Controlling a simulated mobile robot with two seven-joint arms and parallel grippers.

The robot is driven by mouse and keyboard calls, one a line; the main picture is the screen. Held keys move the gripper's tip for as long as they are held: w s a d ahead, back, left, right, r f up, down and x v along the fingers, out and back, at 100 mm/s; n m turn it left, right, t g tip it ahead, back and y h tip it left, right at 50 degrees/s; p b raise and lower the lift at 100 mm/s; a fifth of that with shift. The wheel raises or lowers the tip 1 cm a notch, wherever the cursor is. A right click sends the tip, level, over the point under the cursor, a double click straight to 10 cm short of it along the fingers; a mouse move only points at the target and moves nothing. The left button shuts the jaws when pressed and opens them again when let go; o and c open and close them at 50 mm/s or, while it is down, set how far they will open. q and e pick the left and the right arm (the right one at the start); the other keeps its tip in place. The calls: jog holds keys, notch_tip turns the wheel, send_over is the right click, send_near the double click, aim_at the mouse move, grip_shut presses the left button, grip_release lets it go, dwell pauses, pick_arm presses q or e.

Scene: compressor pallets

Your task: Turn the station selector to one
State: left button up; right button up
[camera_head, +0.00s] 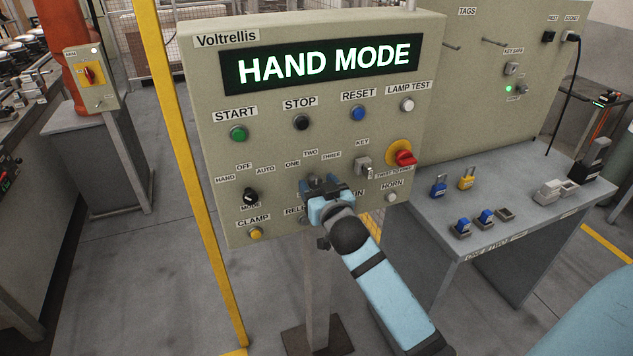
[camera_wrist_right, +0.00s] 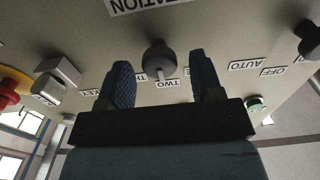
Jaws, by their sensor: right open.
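The station selector is a dark round knob (camera_wrist_right: 160,58) with a pale pointer mark. In the right wrist view, which is turned upside down, the mark points toward the label TWO (camera_wrist_right: 164,83). My right gripper (camera_wrist_right: 160,66) is open, with one finger on each side of the knob and a visible gap on both sides. In the head view my right gripper (camera_head: 322,187) is in front of the panel (camera_head: 218,70) and hides most of the selector. The labels ONE (camera_head: 292,163), TWO (camera_head: 310,153) and THREE (camera_head: 331,155) show above it. My left gripper is out of view.
The mode knob (camera_head: 250,195) is left of the gripper. The key switch (camera_head: 363,164) and red emergency stop (camera_head: 404,158) are to its right. A yellow post (camera_head: 190,170) stands left of the panel. A grey table (camera_head: 480,255) with padlocks is at the right. The panel display reads HAND MODE.

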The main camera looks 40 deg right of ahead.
jog(key=shift+w+d, duration=0.15)
jog(key=shift+w, duration=0.35)
jog(key=c, duration=0.9)
